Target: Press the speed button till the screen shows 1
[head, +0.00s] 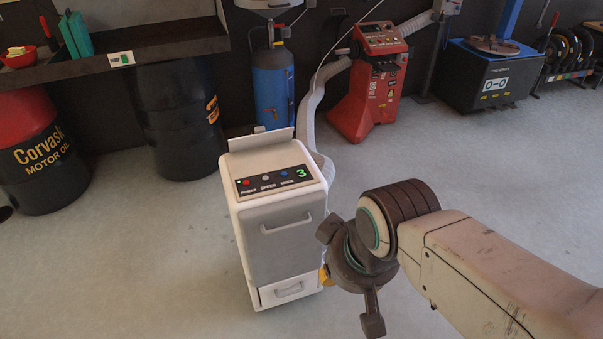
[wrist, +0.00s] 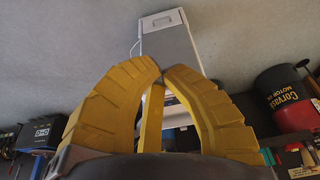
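A white cabinet (head: 285,160) with a grey front stands on the floor in the head view. Its sloped top panel (head: 270,190) has a red button (head: 247,182), a speed button (head: 265,177) in the middle, and a blue button (head: 284,173). The screen (head: 301,173) at the panel's right shows a green 3. My gripper (head: 325,275) is mostly hidden behind my wrist; a bit of yellow shows beside the cabinet's lower right. In the wrist view, my gripper's yellow fingers (wrist: 161,72) are shut with nothing between them, and the cabinet (wrist: 167,40) lies beyond.
A red machine (head: 370,85) with a grey hose stands behind the cabinet, near a blue cylinder (head: 273,88). Oil barrels (head: 38,150) stand at left below a dark shelf (head: 140,45). A black and blue box (head: 488,75) is at back right. Floor around the cabinet's front and left is clear.

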